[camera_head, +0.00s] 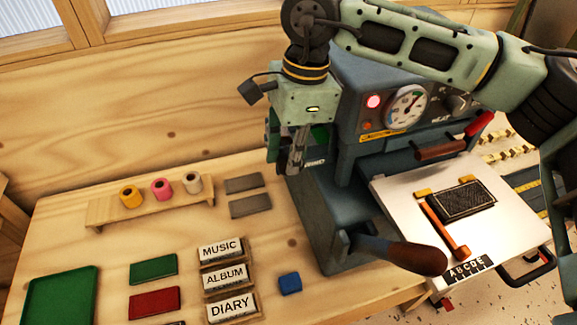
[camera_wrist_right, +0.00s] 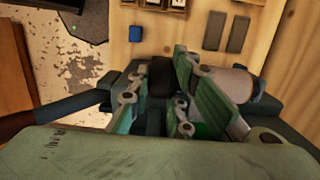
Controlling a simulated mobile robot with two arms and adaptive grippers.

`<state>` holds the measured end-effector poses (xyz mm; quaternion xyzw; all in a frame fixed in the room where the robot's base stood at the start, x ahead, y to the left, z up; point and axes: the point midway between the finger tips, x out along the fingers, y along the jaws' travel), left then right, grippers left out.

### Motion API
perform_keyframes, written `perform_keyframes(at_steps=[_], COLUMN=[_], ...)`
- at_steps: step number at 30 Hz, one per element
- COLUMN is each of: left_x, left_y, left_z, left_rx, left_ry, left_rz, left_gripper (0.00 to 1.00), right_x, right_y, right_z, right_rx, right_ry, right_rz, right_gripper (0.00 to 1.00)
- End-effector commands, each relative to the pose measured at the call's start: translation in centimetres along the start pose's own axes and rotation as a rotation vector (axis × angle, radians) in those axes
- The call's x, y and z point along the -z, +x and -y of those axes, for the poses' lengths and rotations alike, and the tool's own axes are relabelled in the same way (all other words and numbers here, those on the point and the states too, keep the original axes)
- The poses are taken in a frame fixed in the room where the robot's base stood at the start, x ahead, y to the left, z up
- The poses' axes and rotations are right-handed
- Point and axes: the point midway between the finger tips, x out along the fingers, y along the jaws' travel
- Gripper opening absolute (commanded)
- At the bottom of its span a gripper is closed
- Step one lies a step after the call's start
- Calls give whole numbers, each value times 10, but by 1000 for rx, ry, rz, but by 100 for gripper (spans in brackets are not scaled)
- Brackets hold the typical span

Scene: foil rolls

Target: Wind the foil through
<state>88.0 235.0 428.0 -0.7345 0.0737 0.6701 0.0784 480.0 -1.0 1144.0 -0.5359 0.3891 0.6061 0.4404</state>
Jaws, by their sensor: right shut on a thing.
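The dark blue-grey foil press (camera_head: 345,190) stands on the right of the bench, with a gauge and a lit red lamp on its front. My right gripper (camera_head: 292,163) points down at the press's left side. In the right wrist view, its green fingers (camera_wrist_right: 165,92) are closed around a black, round knob-like part (camera_wrist_right: 160,78). A pale beige roll (camera_wrist_right: 232,83) sits just right of the fingers there, and a bit of green shows below it. The foil path is mostly hidden by the gripper. My left gripper is out of view.
MUSIC, ALBUM and DIARY blocks (camera_head: 224,278), coloured plates and a green tray (camera_head: 60,298) lie in front. A dark-handled lever (camera_head: 405,254) juts from the press. A pale plate (camera_head: 400,192) carries a black block (camera_head: 458,201).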

Motion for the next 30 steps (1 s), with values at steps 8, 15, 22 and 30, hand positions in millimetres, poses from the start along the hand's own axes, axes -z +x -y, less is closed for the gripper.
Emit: perform_keyframes(at_steps=[8,15,22,30], left_x=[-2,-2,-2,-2], left_y=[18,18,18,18], left_z=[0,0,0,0], left_rx=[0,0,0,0], left_ry=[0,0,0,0], left_rz=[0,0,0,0], left_gripper=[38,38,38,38], right_x=[2,2,2,2], right_y=[1,-2,-2,-1], right_z=[0,1,1,0], right_rx=[1,2,2,1], right_ry=[2,1,1,1], right_rz=[91,107,106,105], right_gripper=[0,0,0,38])
